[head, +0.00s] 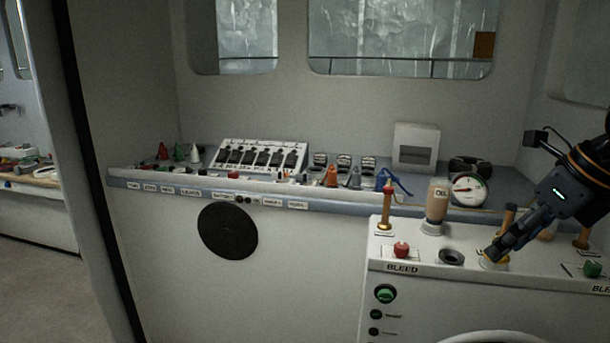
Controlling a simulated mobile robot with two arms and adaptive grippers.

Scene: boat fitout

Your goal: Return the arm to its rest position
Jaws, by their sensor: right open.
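My right gripper (492,252) comes in from the right edge of the head view, pointing down and left. It is open, with its fingertips low over the white console (465,268), close to a yellow-based fitting (494,262). An orange-brown handle (509,215) stands just behind the fingers. I cannot tell whether the fingers touch either of them. My left gripper does not show.
A red knob (401,250), an oil bottle (437,204), a gauge (467,189) and an upright orange-handled lever (386,207) stand near the gripper. A switch panel (262,157) and small coloured parts line the shelf behind.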

